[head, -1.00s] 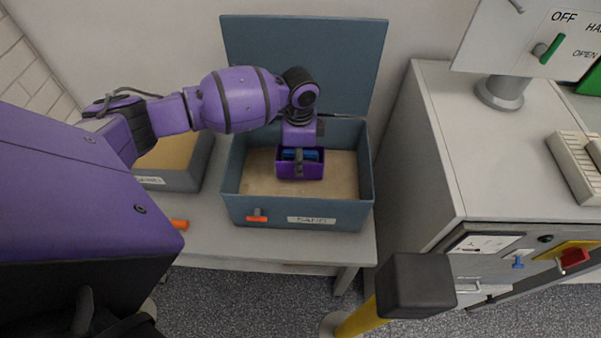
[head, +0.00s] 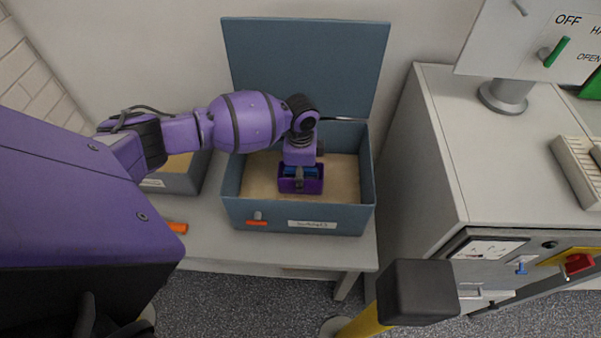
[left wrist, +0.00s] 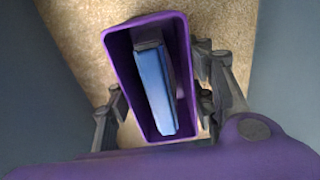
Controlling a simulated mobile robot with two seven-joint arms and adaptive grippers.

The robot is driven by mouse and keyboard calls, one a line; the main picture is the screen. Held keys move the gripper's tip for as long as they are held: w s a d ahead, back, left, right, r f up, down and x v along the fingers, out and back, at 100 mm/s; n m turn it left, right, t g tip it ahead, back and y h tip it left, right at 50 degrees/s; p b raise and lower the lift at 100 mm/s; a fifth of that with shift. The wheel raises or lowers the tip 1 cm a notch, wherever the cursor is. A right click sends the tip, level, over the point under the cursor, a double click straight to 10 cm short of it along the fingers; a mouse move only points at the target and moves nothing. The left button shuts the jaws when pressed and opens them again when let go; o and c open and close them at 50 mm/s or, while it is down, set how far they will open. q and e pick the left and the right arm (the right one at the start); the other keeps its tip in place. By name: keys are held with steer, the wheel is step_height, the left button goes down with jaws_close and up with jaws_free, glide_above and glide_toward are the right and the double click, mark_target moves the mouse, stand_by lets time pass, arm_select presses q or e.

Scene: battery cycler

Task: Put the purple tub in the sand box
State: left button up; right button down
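The purple tub (head: 313,186) is inside the open blue-grey sand box (head: 348,219), over the sand, with a blue block (left wrist: 153,90) in it. My left gripper (head: 299,172) comes down from above with its fingers on opposite sides of the tub, shut on it. In the left wrist view the tub (left wrist: 179,33) stands between the fingers, with sand (left wrist: 80,30) around it. I cannot tell whether its bottom touches the sand. My right gripper is not in view.
The sand box's lid (head: 306,62) stands open at the back. A second grey box (head: 180,182) is to the left on the same table (head: 270,252). A grey cabinet (head: 440,150) stands close on the right. A black-topped yellow post (head: 415,290) is in front.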

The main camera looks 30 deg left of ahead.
arm_select(q)
steer(key=o, duration=0.4)
steer(key=shift+o, duration=0.2)
step_height(320, 180, up, 12)
steer(key=shift+r+p, duration=0.2)
steer(key=shift+p, duration=0.4)
